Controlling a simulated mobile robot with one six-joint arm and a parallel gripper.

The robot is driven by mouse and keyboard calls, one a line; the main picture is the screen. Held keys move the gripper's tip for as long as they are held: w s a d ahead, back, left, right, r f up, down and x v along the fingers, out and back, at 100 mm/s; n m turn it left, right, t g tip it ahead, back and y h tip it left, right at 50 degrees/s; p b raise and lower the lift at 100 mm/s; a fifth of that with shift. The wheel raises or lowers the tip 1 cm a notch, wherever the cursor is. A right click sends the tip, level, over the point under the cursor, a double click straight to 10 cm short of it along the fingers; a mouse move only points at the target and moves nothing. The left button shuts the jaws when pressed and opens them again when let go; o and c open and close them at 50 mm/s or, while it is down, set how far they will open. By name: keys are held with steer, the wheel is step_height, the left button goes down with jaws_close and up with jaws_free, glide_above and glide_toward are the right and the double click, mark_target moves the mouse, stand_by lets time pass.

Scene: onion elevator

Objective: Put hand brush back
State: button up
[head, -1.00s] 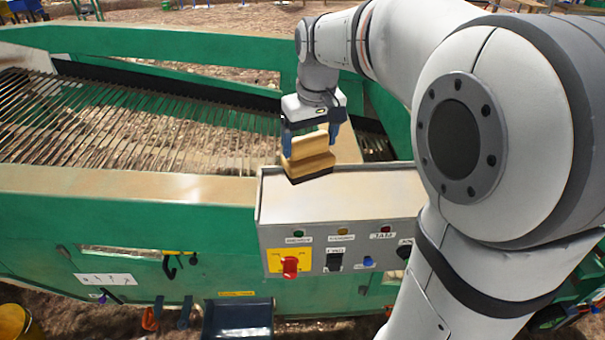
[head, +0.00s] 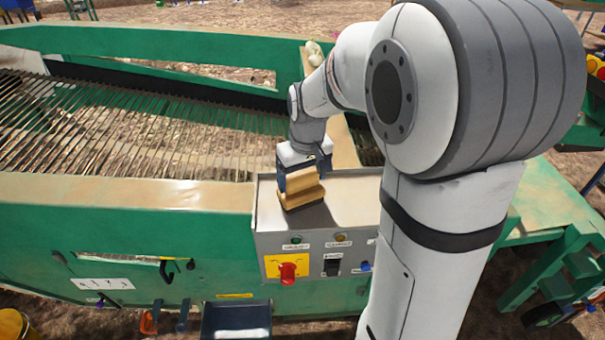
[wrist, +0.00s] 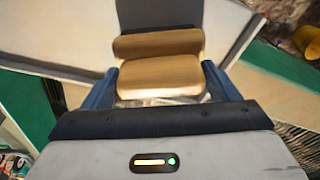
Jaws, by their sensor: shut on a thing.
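The hand brush (head: 302,189) has a tan wooden body and a dark underside. My gripper (head: 300,178) is shut on it, just above the grey top of the control box (head: 345,200). In the wrist view the brush (wrist: 160,75) sits between the two blue fingers of my gripper (wrist: 160,88). In the head view I cannot tell for sure whether its underside touches the box top.
The control box front has a yellow plate with a red switch (head: 288,271) and a black switch (head: 332,267). A dark blue tray (head: 237,319) hangs below on the green machine side (head: 130,235). The slatted conveyor (head: 130,130) lies behind. Hooks with hanging tools (head: 170,268) are at lower left.

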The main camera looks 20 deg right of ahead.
mark_target(306, 195)
steer(key=shift+s, duration=0.1)
steer(key=shift+f, duration=0.1)
steer(key=o, duration=0.9)
step_height(306, 195, up, 11)
steer(key=s+b, duration=0.1)
steer(key=s, duration=0.1)
steer(key=s+f, duration=0.2)
steer(key=s, duration=0.3)
steer(key=s+f+m+t, duration=0.1)
steer(key=s+f, duration=0.1)
steer(key=s, duration=0.4)
steer(key=s+f+m, duration=0.1)
steer(key=s+f, duration=0.1)
steer(key=s, duration=0.4)
steer(key=shift+a+f+t, duration=0.1)
steer(key=shift+f+t, duration=0.1)
steer(key=shift+t, duration=0.2)
